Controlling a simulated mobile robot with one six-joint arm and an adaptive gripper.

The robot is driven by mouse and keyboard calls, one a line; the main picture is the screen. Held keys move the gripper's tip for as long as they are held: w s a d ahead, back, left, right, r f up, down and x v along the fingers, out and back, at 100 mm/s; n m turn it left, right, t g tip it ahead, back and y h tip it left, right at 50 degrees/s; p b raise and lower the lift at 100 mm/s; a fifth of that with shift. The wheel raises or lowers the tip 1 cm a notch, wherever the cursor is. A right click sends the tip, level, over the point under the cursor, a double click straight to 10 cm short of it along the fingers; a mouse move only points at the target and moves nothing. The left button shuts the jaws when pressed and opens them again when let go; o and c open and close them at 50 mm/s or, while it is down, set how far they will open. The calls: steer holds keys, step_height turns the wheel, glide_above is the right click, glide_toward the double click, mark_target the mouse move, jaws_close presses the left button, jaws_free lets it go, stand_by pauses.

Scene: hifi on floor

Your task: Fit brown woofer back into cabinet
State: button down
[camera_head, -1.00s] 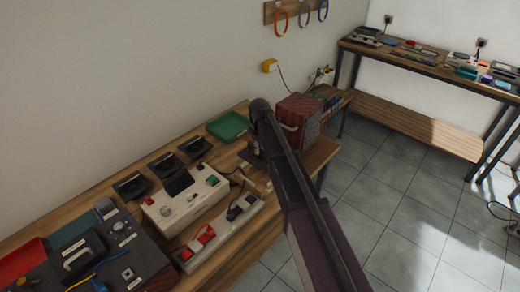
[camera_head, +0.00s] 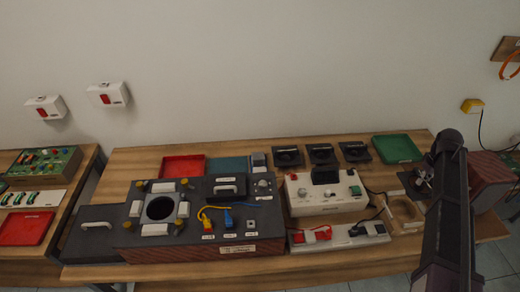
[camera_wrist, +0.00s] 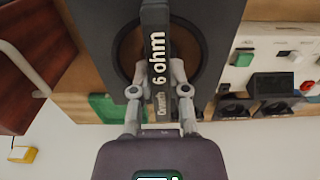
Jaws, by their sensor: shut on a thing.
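In the wrist view my gripper (camera_wrist: 160,88) is shut on a dark bar handle (camera_wrist: 158,45) printed "6 ohm". The bar crosses a dark square plate (camera_wrist: 100,22) with a round brown cone (camera_wrist: 192,60), which looks like the woofer. In the head view my arm hides most of the gripper; a dark piece (camera_head: 410,183) beside the arm appears to be the woofer. The dark cabinet (camera_head: 262,222) lies on the bench at centre left. Its round opening (camera_head: 160,208) is empty, with white blocks and yellow knobs around it.
A white control box (camera_head: 325,200) and a power strip (camera_head: 340,236) stand between cabinet and arm. Several dark plates (camera_head: 321,154), a green tray (camera_head: 397,148) and a red tray (camera_head: 183,168) lie behind. A wooden ring (camera_head: 402,210) and reddish box (camera_head: 490,180) are near my arm.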

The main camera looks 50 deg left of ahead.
step_height(320, 180, up, 7)
steer(key=p, duration=0.6)
steer(key=shift+r, duration=0.2)
steer(key=shift+a, duration=0.1)
